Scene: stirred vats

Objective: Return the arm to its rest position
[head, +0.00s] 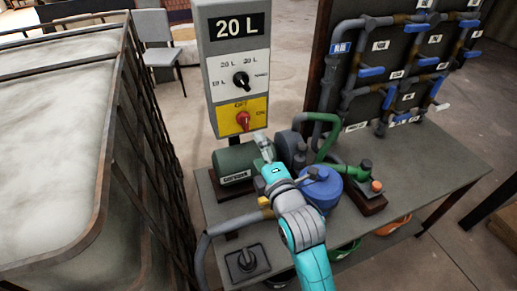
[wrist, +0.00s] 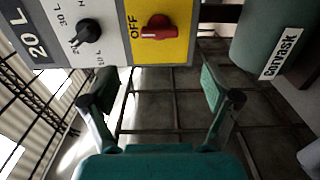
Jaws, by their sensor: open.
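My gripper (head: 262,142) is at the end of my teal arm, in front of and below the grey control box (head: 204,60). In the wrist view my gripper (wrist: 165,92) is open, with nothing between its two fingers. The box's red switch (head: 243,120) sits on a yellow plate marked OFF and ON. The red switch (wrist: 158,27) also shows beyond the fingertips in the wrist view, apart from them. A black selector knob (head: 241,79) sits above it on the box, under a 20 L sign.
A green motor (head: 235,165) and a blue pump (head: 321,188) stand on the grey bench (head: 432,160) close to my arm. A pipe board with blue-handled valves (head: 400,60) stands behind right. A caged white tank (head: 50,130) is at left. A chair (head: 155,30) stands behind.

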